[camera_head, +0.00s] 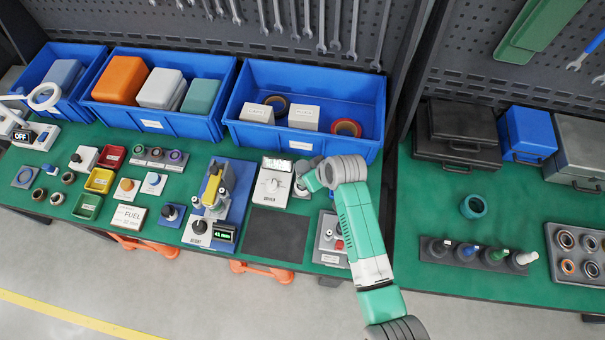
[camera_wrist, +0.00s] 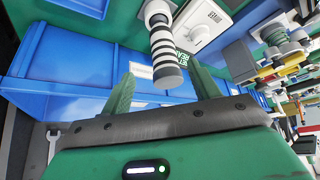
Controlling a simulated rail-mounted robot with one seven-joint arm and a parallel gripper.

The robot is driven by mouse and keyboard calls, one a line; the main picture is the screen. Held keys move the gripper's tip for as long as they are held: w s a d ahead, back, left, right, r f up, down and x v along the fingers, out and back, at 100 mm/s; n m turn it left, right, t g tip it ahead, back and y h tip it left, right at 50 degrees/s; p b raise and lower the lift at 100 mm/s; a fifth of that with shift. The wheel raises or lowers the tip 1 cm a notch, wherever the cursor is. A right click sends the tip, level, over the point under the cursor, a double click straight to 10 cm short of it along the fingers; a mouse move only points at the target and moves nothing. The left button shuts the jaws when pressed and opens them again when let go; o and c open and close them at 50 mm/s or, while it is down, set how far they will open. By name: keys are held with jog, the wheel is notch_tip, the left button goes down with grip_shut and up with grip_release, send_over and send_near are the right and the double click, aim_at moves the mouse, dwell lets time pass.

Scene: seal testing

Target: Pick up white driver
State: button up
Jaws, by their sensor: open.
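The white driver (camera_head: 527,258) is in the head view, at the right end of a dark rack (camera_head: 475,254) on the right bench. Its white end sticks out to the right. Blue and green drivers stand in the same rack. My gripper (camera_wrist: 158,68) is open in the wrist view. A black-and-white banded cylinder (camera_wrist: 165,50) shows beyond and between the fingers; I cannot tell whether it is close to them. In the head view my arm is over the left bench, well left of the driver, and the fingers are not clear. The wrist view does not show the driver.
A teal ring (camera_head: 473,206) lies behind the rack. A grey tray of rings (camera_head: 580,280) sits to its right. Dark cases (camera_head: 458,135) and a blue case (camera_head: 527,133) stand at the back. Blue bins (camera_head: 305,108) and several devices fill the left bench.

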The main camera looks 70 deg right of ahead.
aim_at(302, 172)
jog(key=x, duration=0.4)
jog(key=w+b+x, duration=0.1)
jog(key=x, duration=0.1)
jog(key=shift+w+d+f, duration=0.1)
jog(key=shift+w, duration=0.1)
jog(key=shift+w+d+f, duration=0.1)
jog(key=shift+w+f, duration=0.05)
jog(key=shift+f, duration=0.3)
jog(key=c, duration=1.1)
jog(key=shift+r, duration=0.1)
jog(key=shift+c, duration=0.3)
jog(key=shift+r, duration=0.1)
